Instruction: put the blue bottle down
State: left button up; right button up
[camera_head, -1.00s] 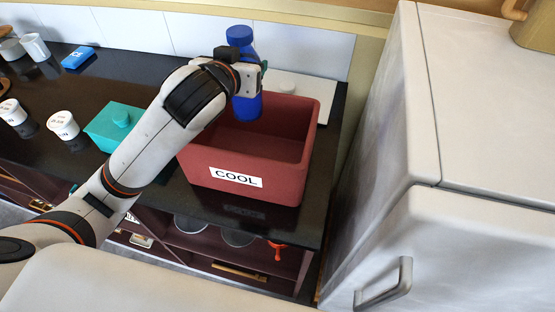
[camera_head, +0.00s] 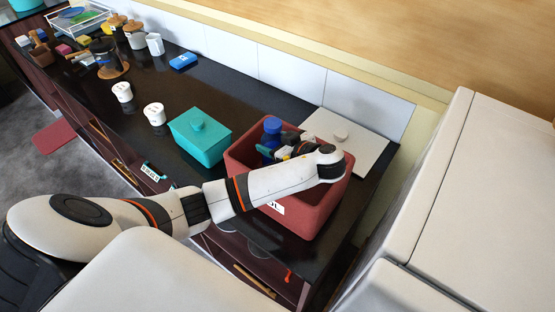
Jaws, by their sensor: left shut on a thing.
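The blue bottle (camera_head: 272,130) stands roughly upright inside the red bin (camera_head: 325,207), near its left back part. Its cap and upper body show above the rim; its base is hidden, so I cannot tell whether it touches the bin floor. My left gripper (camera_head: 279,152) is shut on the bottle, low in the bin's opening. My left arm reaches across the front of the bin and covers most of its label. My right gripper is not in view.
A teal lidded box (camera_head: 201,143) stands left of the bin. A white cabinet (camera_head: 440,200) rises close on the right.

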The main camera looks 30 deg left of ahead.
pick_arm(q)
jog(key=shift+w+f, duration=0.1)
jog(key=shift+f, duration=0.35)
notch_tip(320, 180, down, 3)
jog(key=shift+p, duration=0.45)
jog(key=shift+f, duration=0.45)
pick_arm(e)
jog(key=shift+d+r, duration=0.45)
pick_arm(q)
jog(key=shift+f, duration=0.15)
jog(key=o, duration=1.2)
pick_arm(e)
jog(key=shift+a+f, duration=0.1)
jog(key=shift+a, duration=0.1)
